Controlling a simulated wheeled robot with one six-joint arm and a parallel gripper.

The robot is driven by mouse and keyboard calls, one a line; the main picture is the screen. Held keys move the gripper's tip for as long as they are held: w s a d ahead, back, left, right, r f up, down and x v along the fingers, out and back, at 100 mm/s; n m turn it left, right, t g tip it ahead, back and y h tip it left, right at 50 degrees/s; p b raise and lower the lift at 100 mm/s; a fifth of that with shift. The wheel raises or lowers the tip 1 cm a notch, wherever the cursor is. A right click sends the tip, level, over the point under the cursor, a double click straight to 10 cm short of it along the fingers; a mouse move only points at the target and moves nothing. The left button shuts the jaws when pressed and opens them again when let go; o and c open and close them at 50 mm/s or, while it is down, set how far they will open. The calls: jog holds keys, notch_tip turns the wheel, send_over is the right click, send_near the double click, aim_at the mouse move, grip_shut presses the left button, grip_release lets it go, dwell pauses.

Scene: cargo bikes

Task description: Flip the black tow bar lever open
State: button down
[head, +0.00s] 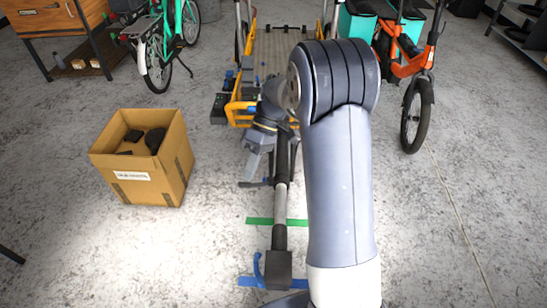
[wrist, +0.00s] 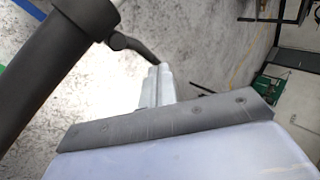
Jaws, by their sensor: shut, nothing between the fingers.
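The tow bar (head: 281,200) runs from the orange trailer toward me, with black and grey sections and a dark block at its near end. In the wrist view its black tube (wrist: 48,70) crosses the left side. A black curved lever (wrist: 135,46) sticks out from the tube, and its tip ends close to the fingertips. My gripper (wrist: 158,68) is shut and empty, its pale fingers beside the lever tip. I cannot tell whether they touch. In the head view my gripper (head: 251,172) is just left of the tow bar, and the lever cannot be made out.
The orange trailer (head: 240,112) stands ahead behind my arm. An open cardboard box (head: 150,180) with dark items is at the left. A green bike (head: 165,45) and an orange bike (head: 415,70) stand further back. Green tape (head: 260,221) and blue tape (head: 247,281) mark the clear floor.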

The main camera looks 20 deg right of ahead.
jog(key=shift+s+d, duration=0.1)
jog(key=shift+d, duration=0.1)
jog(key=shift+s+d, duration=0.25)
jog(key=shift+d, duration=0.3)
jog(key=shift+r, duration=0.1)
